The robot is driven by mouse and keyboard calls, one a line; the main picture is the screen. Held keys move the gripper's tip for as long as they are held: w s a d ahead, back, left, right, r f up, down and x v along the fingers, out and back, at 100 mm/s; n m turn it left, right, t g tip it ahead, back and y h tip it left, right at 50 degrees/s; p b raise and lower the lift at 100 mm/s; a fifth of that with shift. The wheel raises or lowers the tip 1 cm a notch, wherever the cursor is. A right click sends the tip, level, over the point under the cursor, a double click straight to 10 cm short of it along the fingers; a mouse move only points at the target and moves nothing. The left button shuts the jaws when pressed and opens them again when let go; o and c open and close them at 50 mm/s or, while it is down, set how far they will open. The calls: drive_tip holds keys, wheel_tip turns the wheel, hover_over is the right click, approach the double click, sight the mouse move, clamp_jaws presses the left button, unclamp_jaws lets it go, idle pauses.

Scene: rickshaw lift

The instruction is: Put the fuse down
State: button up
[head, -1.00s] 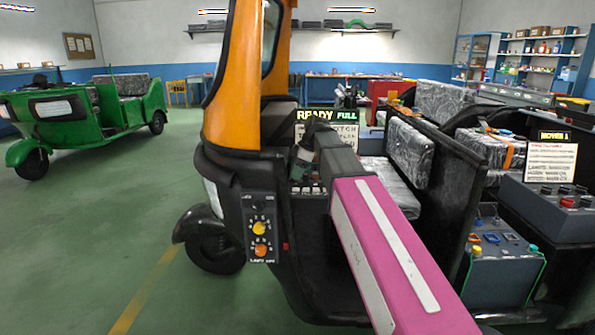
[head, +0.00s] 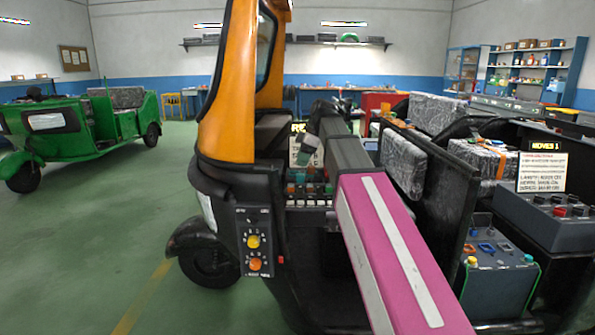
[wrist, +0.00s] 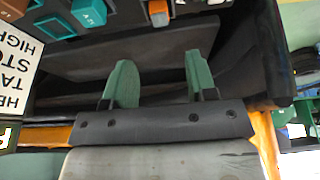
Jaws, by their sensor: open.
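My gripper (wrist: 160,75) is open in the wrist view, with its two green fingers apart and nothing visible between them. In the head view my gripper (head: 308,150) is small and partly hidden, above a row of coloured fuse-like blocks (head: 308,190) in the black dashboard of the orange three-wheeler. In the wrist view a teal block marked A 21 (wrist: 89,12) and a small orange-and-grey block (wrist: 158,12) sit at the top edge, beyond the fingertips. I cannot tell which block is the task's fuse.
A white lettered sign (wrist: 22,62) is at the left of the wrist view. A panel with yellow and orange knobs (head: 254,243) is on the vehicle's front. A grey control box (head: 500,265) stands at the right. Open green floor lies at left.

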drive_tip(key=shift+v, duration=1)
